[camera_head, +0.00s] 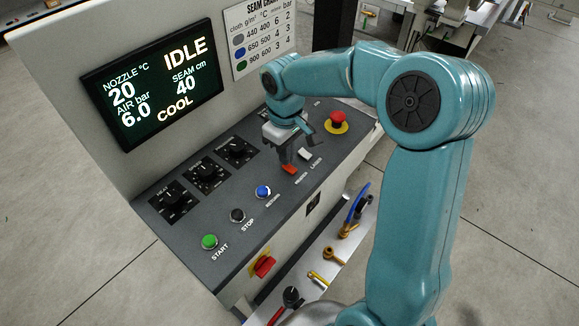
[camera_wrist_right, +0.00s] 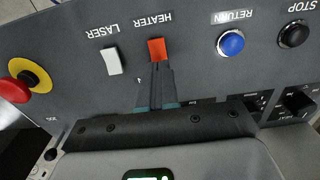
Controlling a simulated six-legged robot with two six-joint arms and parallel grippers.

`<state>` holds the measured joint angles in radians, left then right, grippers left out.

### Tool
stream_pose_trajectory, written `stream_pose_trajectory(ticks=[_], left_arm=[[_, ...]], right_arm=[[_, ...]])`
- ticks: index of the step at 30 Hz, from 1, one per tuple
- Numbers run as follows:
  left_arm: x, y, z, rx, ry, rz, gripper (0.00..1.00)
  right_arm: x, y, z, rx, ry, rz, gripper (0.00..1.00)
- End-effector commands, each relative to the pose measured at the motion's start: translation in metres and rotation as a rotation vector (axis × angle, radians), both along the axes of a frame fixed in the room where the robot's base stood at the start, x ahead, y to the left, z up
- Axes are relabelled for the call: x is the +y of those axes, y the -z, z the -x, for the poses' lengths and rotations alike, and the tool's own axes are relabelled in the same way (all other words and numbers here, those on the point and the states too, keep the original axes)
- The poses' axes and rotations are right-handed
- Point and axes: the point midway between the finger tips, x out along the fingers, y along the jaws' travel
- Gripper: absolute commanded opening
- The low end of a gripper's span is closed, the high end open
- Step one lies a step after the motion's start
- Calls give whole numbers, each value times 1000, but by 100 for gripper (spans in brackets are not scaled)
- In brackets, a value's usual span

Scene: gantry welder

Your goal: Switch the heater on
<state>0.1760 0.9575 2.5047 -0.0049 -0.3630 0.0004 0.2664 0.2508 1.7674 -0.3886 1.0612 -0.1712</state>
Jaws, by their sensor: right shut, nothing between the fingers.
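The heater switch is an orange-red rocker (camera_head: 289,169) on the sloped grey control panel (camera_head: 225,221), above the label HEATER. In the right wrist view the same heater switch (camera_wrist_right: 157,45) sits right at the fingertips. My right gripper (camera_head: 284,158) is over the panel, pointing down at the switch; in the wrist view its fingers (camera_wrist_right: 160,66) are together with nothing between them. The tips look at or just short of the switch's edge; I cannot tell whether they touch. The display (camera_head: 155,82) reads IDLE, nozzle 20 °C and COOL. My left gripper is not in view.
The white laser switch (camera_head: 304,153) is beside the heater switch. The blue return button (camera_head: 263,191), black stop button (camera_head: 238,215) and green start button (camera_head: 209,241) are toward the left. A red emergency button (camera_head: 337,118) is at the right. Three dials (camera_head: 207,174) are behind.

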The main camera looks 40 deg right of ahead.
Motion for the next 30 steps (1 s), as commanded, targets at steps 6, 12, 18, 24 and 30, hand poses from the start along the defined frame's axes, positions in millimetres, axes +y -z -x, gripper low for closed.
stream_pose_trajectory(ticks=[6,12,18,24,30], left_arm=[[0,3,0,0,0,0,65],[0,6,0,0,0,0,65],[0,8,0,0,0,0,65],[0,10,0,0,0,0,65],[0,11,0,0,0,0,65]], right_arm=[[0,4,0,1,0,0,0],[0,7,0,1,0,0,0],[0,10,0,1,0,0,0],[0,13,0,1,0,0,0],[0,14,0,1,0,0,0]])
